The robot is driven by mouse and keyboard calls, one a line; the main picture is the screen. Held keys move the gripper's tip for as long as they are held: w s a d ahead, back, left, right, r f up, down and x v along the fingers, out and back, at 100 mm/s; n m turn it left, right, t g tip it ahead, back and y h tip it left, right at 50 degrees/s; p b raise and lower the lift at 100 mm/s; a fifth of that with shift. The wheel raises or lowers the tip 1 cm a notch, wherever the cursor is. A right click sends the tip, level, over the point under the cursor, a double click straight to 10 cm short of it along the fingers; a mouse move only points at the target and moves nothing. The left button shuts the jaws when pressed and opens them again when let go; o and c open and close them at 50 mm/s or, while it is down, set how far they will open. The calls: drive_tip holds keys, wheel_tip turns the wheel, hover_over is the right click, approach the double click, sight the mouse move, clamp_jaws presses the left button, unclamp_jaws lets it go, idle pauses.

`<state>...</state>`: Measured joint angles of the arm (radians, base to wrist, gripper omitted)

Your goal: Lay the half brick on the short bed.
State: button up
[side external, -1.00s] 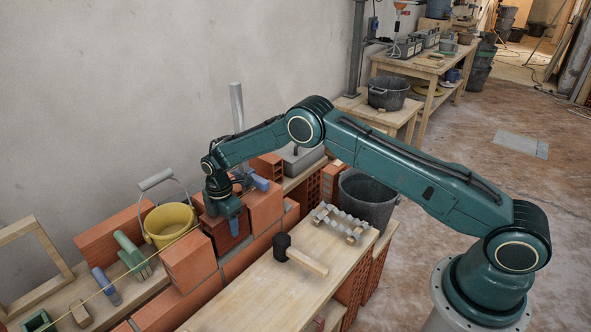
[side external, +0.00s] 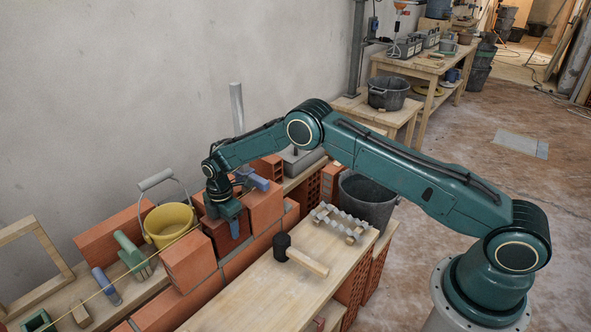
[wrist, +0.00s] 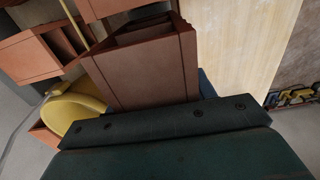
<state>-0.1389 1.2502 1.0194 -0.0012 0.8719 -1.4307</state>
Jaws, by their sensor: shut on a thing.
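The half brick (side external: 226,238), reddish brown, is in my gripper (side external: 233,222), low in the gap between two bricks of the wall. A blue finger lies along its near face in the side view; the other finger is hidden. In the wrist view a brick with open cells (wrist: 145,75) stands against the dark edge of my gripper. I cannot tell whether the half brick touches the course below. The short bed is not clearly visible; my gripper and the bricks hide that spot.
A brick (side external: 188,262) stands left of the gap and another (side external: 266,203) right of it. A yellow bucket (side external: 170,226) with a raised handle stands close behind. A mallet (side external: 302,256) and a grey metal rack (side external: 341,222) lie on the board (side external: 262,298) in front.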

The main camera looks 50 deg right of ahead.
drive_tip(key=shift+f, duration=0.3)
idle(0.4)
drive_tip(key=o, duration=1.5)
drive_tip(key=shift+c, duration=0.2)
drive_tip(key=shift+o, duration=0.2)
drive_tip(key=shift+f, duration=0.15)
wheel_tip(320, 180, up, 12)
drive_tip(key=shift+r, duration=1)
